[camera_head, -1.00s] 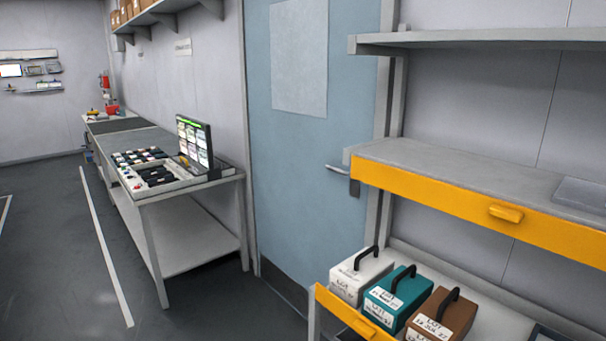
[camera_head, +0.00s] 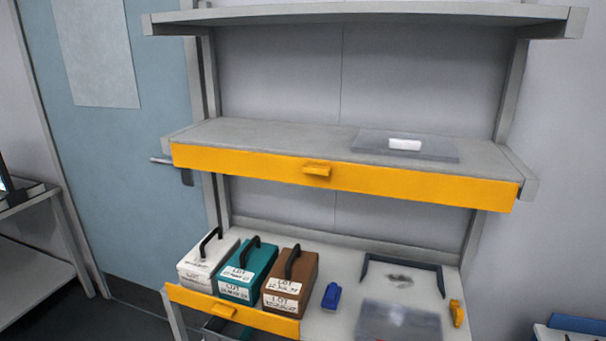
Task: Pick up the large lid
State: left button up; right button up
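A large flat translucent grey lid (camera_head: 440,150) with a white block-like handle or label (camera_head: 405,145) lies on the right part of the middle shelf (camera_head: 250,133). A second translucent flat piece (camera_head: 375,322) lies on the lower shelf, cut off by the bottom edge of the picture; I cannot tell whether it is a lid or a box top. Neither of my grippers shows in the head view.
White (camera_head: 208,262), teal (camera_head: 247,270) and brown (camera_head: 290,280) boxes with black handles stand on the lower shelf (camera_head: 340,268). A blue object (camera_head: 331,296) and dark bracket (camera_head: 402,272) are right of them. An upper shelf (camera_head: 360,13) overhangs. The middle shelf's left part is clear.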

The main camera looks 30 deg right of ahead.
aim_at(419, 146)
jog(key=z, duration=1.55)
jog(key=i+j+z, duration=0.1)
jog(key=i+j, duration=0.1)
jog(key=i, duration=0.1)
